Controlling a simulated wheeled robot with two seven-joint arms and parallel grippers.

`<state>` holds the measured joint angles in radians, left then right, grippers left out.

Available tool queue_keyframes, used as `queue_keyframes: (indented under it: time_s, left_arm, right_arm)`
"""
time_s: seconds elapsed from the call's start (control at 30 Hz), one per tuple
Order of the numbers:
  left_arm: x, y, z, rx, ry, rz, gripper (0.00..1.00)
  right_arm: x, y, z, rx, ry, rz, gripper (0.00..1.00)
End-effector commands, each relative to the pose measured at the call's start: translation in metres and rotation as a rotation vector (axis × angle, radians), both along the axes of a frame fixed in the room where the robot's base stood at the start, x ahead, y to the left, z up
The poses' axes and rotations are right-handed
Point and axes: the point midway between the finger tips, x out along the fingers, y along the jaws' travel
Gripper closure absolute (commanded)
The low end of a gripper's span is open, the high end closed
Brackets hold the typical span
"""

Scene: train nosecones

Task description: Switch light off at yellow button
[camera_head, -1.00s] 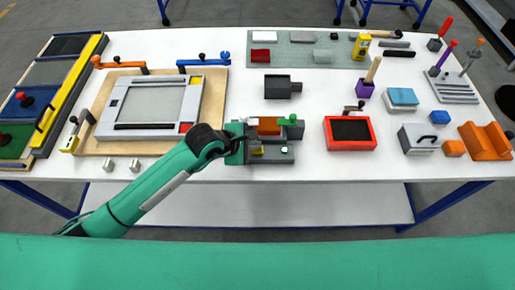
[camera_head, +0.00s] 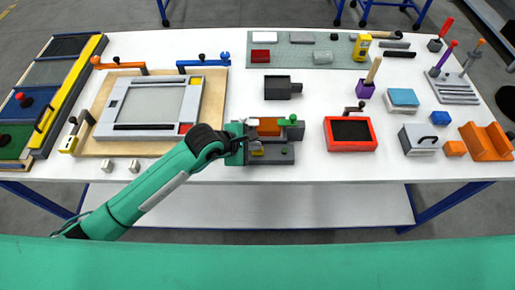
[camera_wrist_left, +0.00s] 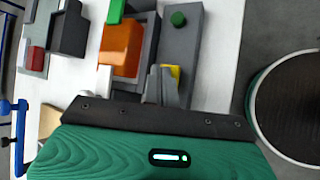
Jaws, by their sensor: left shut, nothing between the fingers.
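A grey device (camera_head: 272,159) with an orange block (camera_head: 268,127) on it sits at the front middle of the table. Its small yellow button (camera_head: 257,153) shows beside my left gripper (camera_head: 254,144); in the left wrist view the yellow button (camera_wrist_left: 174,72) is partly hidden by the fingers (camera_wrist_left: 161,84). The left gripper is shut and empty, its tips at or against the button; exact contact is hard to tell. A small round green lamp (camera_wrist_left: 178,19) on the device is dark in both views. My right gripper is not in view.
A framed screen on a wooden board (camera_head: 213,103) lies left of the device. A red tray (camera_head: 349,146) stands to its right, and a dark grey box (camera_head: 277,87) behind it. The table between these is clear.

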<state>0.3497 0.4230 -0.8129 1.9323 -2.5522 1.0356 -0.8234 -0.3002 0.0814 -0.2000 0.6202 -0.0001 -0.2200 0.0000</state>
Motion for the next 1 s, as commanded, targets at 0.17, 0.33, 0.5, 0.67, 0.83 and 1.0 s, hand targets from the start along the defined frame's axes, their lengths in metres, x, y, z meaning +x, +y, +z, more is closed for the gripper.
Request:
queue_keyframes:
  time_s: [0.17, 0.33, 0.5, 0.67, 0.83, 1.0]
  left_arm:
    - [0.000, 0.000, 0.011, 0.000, 0.000, 0.000, 1.00]
    - [0.000, 0.000, 0.010, 0.000, 0.001, 0.001, 1.00]
    - [0.000, 0.000, 0.012, 0.000, 0.000, 0.000, 1.00]
    - [0.000, 0.000, 0.022, 0.000, 0.000, 0.000, 1.00]
    - [0.000, 0.000, 0.040, 0.000, -0.003, 0.000, 1.00]
    - [0.000, 0.000, 0.056, 0.000, -0.001, -0.001, 1.00]
  right_arm:
    - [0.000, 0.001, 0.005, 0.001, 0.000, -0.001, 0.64]
    - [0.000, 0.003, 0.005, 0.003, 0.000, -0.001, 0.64]
    - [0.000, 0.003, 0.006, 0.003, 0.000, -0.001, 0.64]
    - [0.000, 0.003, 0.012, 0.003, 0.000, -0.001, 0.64]
    - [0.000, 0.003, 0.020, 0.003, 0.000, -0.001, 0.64]
    - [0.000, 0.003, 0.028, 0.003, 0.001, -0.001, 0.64]
